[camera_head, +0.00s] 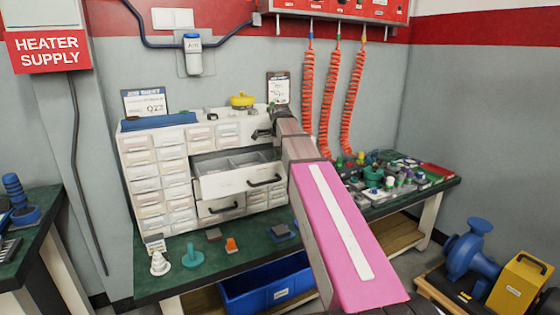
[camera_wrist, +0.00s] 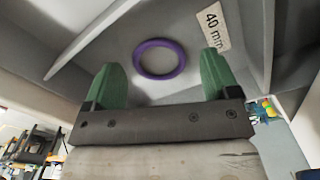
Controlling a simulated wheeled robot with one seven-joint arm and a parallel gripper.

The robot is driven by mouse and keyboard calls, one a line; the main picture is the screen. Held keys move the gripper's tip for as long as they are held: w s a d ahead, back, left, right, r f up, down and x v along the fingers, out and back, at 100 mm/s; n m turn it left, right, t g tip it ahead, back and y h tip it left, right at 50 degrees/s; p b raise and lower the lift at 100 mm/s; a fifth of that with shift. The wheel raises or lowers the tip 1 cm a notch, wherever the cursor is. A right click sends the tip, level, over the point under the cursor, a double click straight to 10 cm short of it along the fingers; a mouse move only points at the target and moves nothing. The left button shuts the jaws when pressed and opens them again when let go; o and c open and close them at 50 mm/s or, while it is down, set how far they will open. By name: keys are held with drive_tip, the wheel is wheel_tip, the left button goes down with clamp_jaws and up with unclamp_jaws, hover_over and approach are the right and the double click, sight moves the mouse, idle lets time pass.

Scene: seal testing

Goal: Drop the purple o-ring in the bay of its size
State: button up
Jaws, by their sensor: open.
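The purple o-ring (camera_wrist: 138,62) lies on the grey floor of a drawer bay in the wrist view, beside a white label reading "40 mm" (camera_wrist: 211,27). My gripper (camera_wrist: 162,60) is open, with its two green fingertips apart. The ring shows between and just beyond the fingertips, and no contact is visible. In the head view my gripper (camera_head: 262,134) is over the back of the pulled-out drawer (camera_head: 236,184). The ring cannot be made out in the head view.
Grey divider walls (camera_wrist: 92,38) bound the bay. The white drawer cabinet (camera_head: 152,172) stands on a green bench (camera_head: 262,246). A yellow pot (camera_head: 242,100) and small parts sit on the cabinet. Orange coiled hoses (camera_head: 323,105) hang to the right.

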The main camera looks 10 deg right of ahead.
wheel_tip(320, 180, up, 12)
idle(0.5)
drive_tip(key=shift+f, duration=0.1)
